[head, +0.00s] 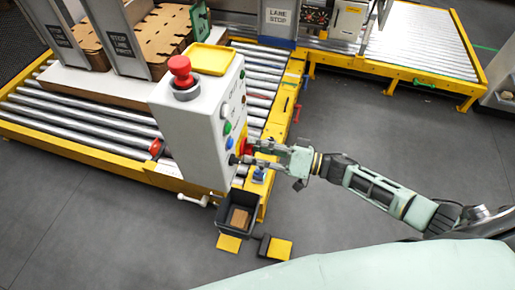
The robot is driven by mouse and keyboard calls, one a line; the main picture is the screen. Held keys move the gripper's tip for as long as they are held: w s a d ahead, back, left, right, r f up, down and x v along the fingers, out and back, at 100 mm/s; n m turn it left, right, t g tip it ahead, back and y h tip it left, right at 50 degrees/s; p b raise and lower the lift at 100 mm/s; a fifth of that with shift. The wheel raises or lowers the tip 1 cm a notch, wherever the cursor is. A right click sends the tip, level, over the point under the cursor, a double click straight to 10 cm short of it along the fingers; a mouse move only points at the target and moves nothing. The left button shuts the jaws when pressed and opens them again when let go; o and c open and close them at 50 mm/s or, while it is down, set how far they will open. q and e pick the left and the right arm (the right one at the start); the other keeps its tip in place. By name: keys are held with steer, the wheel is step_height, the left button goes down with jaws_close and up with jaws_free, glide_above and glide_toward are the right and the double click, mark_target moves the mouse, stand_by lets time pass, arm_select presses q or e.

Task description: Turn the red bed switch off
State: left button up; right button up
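A light grey control box (192,130) stands at the side of the roller conveyor. On its right-hand face is a red switch on a yellow plate (242,143), partly covered by my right gripper (252,154). The gripper reaches in from the right with its fingers at the switch. I cannot tell whether they touch it or how far apart they are. The switch's turn position is hidden. My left gripper is not in view.
A red mushroom button (181,70) tops the box, beside a yellow tray (211,59). White, blue and green buttons (227,128) line the same face. A dark bin (252,203) holding a brown block sits below. Open floor (340,125) lies to the right.

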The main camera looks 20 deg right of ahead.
jaws_close()
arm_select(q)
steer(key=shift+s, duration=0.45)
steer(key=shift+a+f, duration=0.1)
arm_select(e)
steer(key=shift+n, duration=0.3)
arm_select(q)
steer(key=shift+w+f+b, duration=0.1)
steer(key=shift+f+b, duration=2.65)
steer(key=shift+b, duration=0.05)
arm_select(e)
steer(key=shift+f+n, duration=0.1)
steer(key=shift+n, duration=8.5)
steer(key=shift+o, duration=0.3)
jaws_free()
